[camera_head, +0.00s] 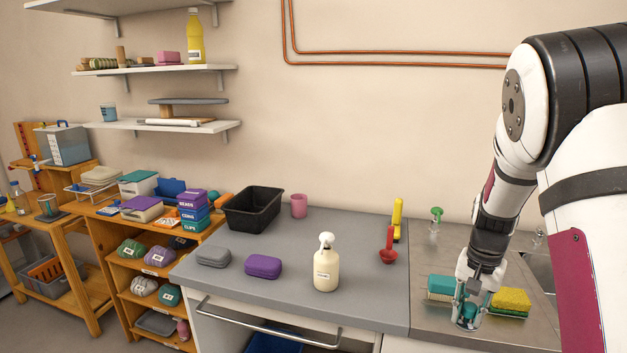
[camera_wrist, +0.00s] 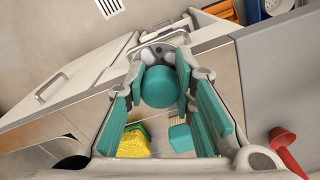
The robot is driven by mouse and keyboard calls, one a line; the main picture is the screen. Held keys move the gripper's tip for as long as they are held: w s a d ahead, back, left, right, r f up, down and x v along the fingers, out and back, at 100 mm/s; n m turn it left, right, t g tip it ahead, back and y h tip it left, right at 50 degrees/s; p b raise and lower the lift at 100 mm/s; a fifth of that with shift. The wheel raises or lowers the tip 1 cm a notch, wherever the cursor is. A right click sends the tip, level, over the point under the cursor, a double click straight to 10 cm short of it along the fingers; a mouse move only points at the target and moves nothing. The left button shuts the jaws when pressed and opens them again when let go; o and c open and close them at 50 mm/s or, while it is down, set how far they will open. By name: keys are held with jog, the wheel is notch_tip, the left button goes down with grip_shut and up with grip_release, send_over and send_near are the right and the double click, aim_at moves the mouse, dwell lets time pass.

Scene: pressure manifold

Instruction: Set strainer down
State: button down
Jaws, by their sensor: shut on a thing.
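My gripper (camera_head: 467,318) points down above the front part of the steel drainboard (camera_head: 432,323). In the wrist view, its fingers (camera_wrist: 161,82) are closed around a round teal piece (camera_wrist: 160,90), which I take to be the strainer. In the head view the fingers largely hide it, and their pads are a similar teal. I cannot tell whether its underside touches the steel.
A teal block (camera_head: 440,284) and a yellow-green sponge (camera_head: 512,301) lie on either side of my gripper. The sink basin (camera_head: 541,268) is right. Bare steel lies front left.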

jog(key=a+f+n, duration=0.3)
jog(key=a+n, duration=0.1)
jog(key=a, duration=0.3)
jog(key=a+f+n, duration=0.3)
jog(key=a+n, duration=0.1)
jog(key=a, duration=0.3)
jog(key=shift+w, duration=0.45)
jog(key=shift+a+f, duration=0.1)
